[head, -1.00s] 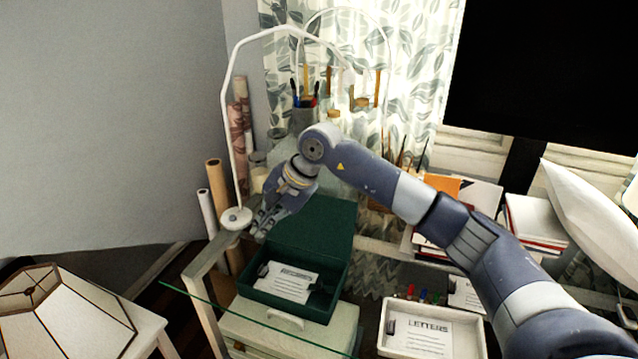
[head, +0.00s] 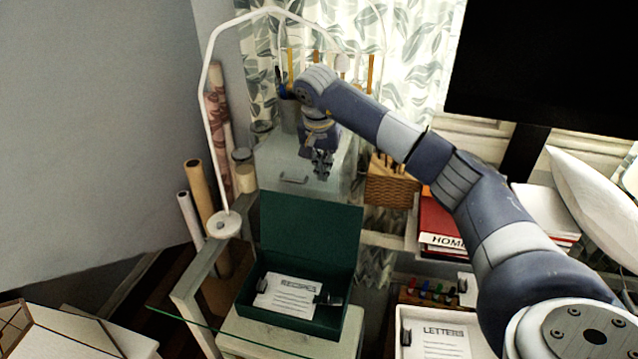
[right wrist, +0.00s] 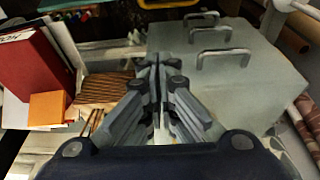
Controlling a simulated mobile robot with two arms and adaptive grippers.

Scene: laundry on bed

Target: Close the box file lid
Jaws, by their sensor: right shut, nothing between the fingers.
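The dark green box file (head: 345,310) stands on the glass-topped desk with its lid (head: 310,228) open, standing up at the back. A printed sheet headed RECIPES (head: 288,293) and a dark clip lie inside. My right gripper (head: 321,168) is shut and empty, pointing down above and behind the lid's top edge, seemingly apart from it. In the right wrist view its closed fingertips (right wrist: 155,70) show beside a grey drawer unit; the box file does not show there. My left gripper is not in view.
The grey drawer unit (right wrist: 235,85) stands behind the lid. A white lamp (head: 222,225) stands left of the box. A LETTERS tray (head: 402,345), a wicker basket (head: 390,185) and a red book (head: 440,215) are to the right.

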